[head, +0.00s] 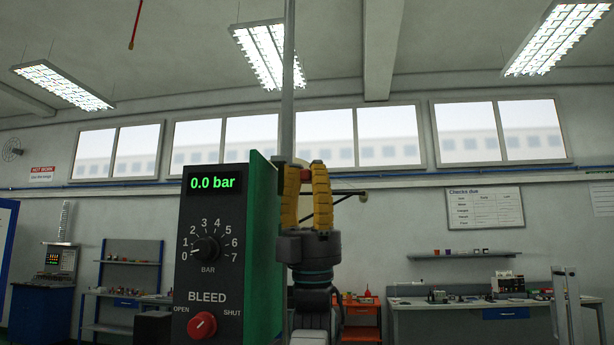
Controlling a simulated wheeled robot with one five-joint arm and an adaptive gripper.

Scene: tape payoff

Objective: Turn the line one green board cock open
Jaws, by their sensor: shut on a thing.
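The green board (262,255) stands edge-on in the centre, and its black front panel faces me. My gripper (305,167) points up just right of the board, its yellow fingers shut on a small red part (304,176) between the tips. This part looks like the handle of the cock, but the fingers hide most of it, and its angle cannot be told. A grey vertical pipe (288,80) runs up behind the fingers. The panel display (215,183) reads 0.0 bar, and the black dial (205,249) points near 0. The red bleed knob (202,326) sits below, between OPEN and SHUT.
A thin dark rod (350,193) sticks out right of my fingers. Workbenches with small items (470,302) and a red tool cabinet (361,318) stand at the back. A blue console (55,290) is far left. A red cord (135,25) hangs from the ceiling.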

